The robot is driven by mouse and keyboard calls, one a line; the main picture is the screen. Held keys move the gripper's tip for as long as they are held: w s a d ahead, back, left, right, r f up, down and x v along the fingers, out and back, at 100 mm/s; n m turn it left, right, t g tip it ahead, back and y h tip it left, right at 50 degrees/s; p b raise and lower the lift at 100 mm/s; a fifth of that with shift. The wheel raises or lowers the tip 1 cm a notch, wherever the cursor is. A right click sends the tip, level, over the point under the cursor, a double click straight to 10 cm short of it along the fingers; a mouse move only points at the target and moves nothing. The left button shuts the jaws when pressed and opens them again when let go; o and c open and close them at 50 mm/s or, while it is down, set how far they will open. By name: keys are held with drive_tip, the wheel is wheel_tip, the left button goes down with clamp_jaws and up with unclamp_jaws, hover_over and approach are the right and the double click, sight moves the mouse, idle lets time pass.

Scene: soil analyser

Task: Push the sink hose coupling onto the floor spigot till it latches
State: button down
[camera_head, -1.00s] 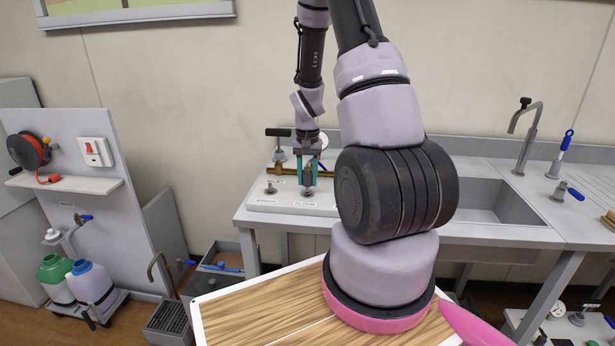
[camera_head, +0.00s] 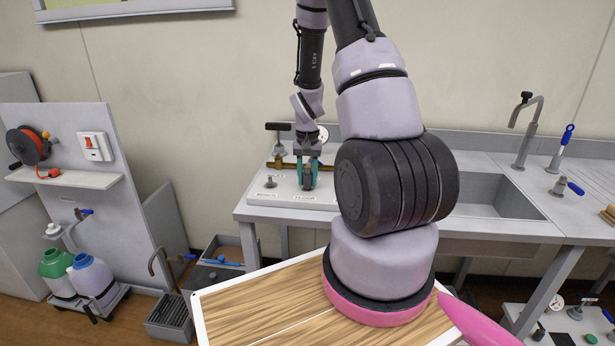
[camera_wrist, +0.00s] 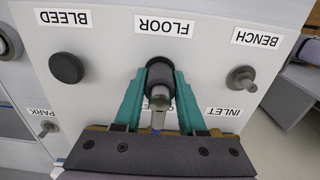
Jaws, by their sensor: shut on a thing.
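My gripper (camera_wrist: 159,100) has teal fingers shut on the sides of the dark hose coupling (camera_wrist: 160,78), whose grey metal end faces the wrist camera. The coupling is right beside the FLOOR label (camera_wrist: 164,27), over the place of the floor spigot, which it hides. I cannot tell whether it is latched. In the head view my gripper (camera_head: 308,180) points down, low over the white panel (camera_head: 325,200), with the dark coupling between its fingertips.
The BLEED fitting (camera_wrist: 66,68) has a dark cap. The BENCH spigot (camera_wrist: 241,79) and the PARK post (camera_wrist: 48,129) are bare. Brass pipework with a black T-handle (camera_head: 278,127) stands behind my gripper. The sink basin (camera_head: 490,195) lies to the right.

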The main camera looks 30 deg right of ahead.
sight(307, 166)
drive_tip(key=shift+f, duration=0.1)
drive_tip(key=shift+c, duration=2)
unclamp_jaws()
wheel_tip(307, 166, up, 11)
drive_tip(key=shift+r, duration=0.1)
drive_tip(key=s+a+r+n+t, duration=0.1)
drive_tip(key=s+a+r+t, duration=0.2)
drive_tip(key=r, duration=0.5)
drive_tip(key=s+a+r+t, duration=0.1)
drive_tip(key=s+a+r, duration=0.25)
drive_tip(key=r, duration=0.55)
drive_tip(key=s+a+r+t+y, duration=0.1)
drive_tip(key=s+a+r, duration=0.2)
drive_tip(key=s, duration=0.3)
drive_tip(key=s+a+r+n+t+y, duration=0.1)
drive_tip(key=s+a+r+t, duration=0.1)
drive_tip(key=s+a+r, duration=0.2)
drive_tip(key=s+r, duration=0.2)
drive_tip(key=s, duration=0.1)
drive_tip(key=shift+r+n, duration=0.25)
drive_tip(key=shift+n, duration=0.05)
